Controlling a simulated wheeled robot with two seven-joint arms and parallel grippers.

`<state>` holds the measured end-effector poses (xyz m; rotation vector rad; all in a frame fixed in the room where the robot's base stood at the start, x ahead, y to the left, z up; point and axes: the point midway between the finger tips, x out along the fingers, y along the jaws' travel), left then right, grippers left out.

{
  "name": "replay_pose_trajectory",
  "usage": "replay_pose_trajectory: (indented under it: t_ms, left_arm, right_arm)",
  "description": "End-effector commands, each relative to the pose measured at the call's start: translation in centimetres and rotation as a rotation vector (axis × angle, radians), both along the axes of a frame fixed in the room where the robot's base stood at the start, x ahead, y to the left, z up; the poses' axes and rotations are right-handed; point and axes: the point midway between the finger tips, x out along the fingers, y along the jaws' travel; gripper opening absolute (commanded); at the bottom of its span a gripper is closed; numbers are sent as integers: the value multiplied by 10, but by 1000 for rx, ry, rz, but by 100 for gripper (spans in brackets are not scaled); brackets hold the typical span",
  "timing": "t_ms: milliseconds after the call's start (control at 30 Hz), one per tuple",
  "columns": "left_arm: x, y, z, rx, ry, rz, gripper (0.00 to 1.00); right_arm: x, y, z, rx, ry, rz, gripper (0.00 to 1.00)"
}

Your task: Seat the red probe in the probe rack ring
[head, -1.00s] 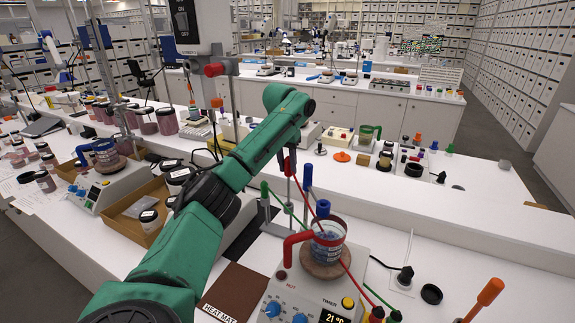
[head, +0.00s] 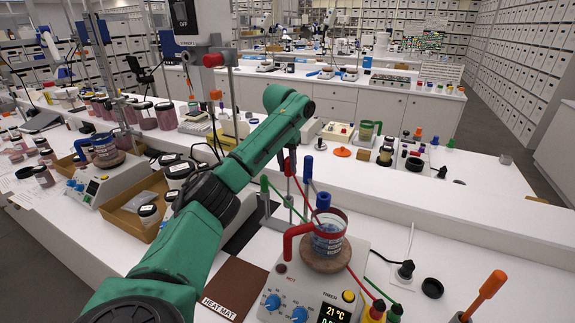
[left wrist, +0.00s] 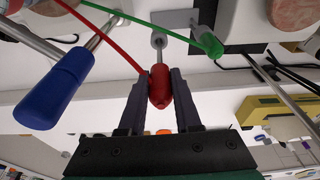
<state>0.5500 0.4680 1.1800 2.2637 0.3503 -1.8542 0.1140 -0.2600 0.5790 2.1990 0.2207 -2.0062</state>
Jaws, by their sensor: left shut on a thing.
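The red probe's handle (left wrist: 160,88) is between the two dark fingers of my left gripper (left wrist: 160,80), which is shut on it. A red cable runs from it. In the head view the red probe (head: 288,166) shows just beyond my green arm, which hides most of the gripper. A small grey round piece (left wrist: 158,41) with a thin metal rod lies just past the handle in the left wrist view. It may be the rack ring; I cannot tell whether the probe is in it. A blue probe (left wrist: 55,88) and a green probe (left wrist: 207,42) are nearby. My right gripper is out of view.
A hot plate (head: 335,283) carries a red-handled beaker (head: 328,240) right of my arm. A brown heat mat (head: 236,286) lies to its left. A cardboard tray (head: 128,222) with jars stands left of my arm. Red and green cables cross the bench near the beaker.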

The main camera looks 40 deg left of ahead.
Motion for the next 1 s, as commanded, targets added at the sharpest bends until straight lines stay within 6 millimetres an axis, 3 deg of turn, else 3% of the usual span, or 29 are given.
replay_pose_trajectory:
  t_ms: [1000]
  left_arm:
    - [0,0,-26,0,0,1,0]
  right_arm:
    - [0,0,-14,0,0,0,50]
